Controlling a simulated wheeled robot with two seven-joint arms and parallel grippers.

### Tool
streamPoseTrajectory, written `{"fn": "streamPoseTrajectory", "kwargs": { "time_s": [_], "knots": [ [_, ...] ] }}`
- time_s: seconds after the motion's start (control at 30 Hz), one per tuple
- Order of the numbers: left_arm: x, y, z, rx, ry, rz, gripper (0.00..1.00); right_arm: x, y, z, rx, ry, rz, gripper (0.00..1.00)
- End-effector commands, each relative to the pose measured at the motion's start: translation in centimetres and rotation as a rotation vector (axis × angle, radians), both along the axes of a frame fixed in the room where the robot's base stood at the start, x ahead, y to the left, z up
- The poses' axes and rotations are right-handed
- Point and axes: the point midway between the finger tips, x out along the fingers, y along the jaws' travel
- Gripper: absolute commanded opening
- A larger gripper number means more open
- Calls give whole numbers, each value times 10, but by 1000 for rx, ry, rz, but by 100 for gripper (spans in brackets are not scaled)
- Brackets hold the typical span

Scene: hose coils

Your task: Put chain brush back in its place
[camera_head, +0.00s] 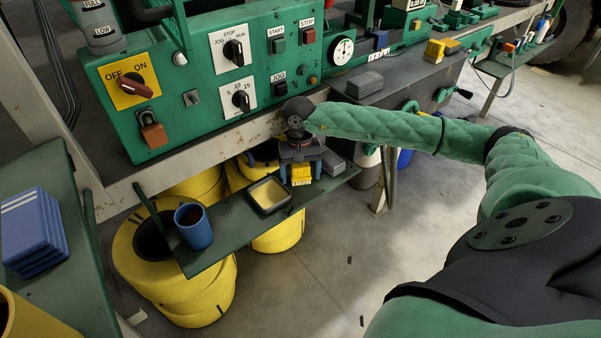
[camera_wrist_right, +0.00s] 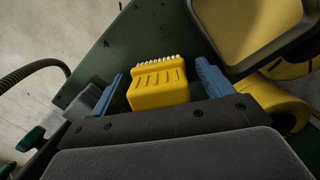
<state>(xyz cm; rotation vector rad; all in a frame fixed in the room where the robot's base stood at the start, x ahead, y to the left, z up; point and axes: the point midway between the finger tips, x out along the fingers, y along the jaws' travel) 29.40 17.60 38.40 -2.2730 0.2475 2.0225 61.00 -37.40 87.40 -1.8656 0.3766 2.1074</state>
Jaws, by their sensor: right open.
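The chain brush, a yellow block with a row of white bristles, lies on the dark green shelf (camera_head: 225,240) and shows in the head view (camera_head: 301,174). In the right wrist view the chain brush (camera_wrist_right: 158,88) sits between the two blue fingers of my right gripper (camera_wrist_right: 160,70). The fingers are apart, with a visible gap on each side of the brush. In the head view my right gripper (camera_head: 301,170) points down over the shelf. My left gripper is not in view.
A dark tray with a yellow inside (camera_head: 269,194) and a blue mug (camera_head: 193,226) stand on the shelf beside the brush. A grey block (camera_head: 333,163) lies on its other side. The green control panel (camera_head: 200,75) rises behind. Yellow hose coils (camera_head: 180,285) stand below.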

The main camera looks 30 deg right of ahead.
Motion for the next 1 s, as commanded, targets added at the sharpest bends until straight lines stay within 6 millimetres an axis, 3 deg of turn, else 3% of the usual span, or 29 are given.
{"fn": "streamPoseTrajectory", "kwargs": {
  "time_s": [0.47, 1.0],
  "knots": [
    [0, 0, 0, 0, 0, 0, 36, 0, 0, 1, 0, 0, 0, 79],
    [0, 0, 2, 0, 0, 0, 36, 2, -1, 17, 1, 0, 0, 79]
  ]
}}
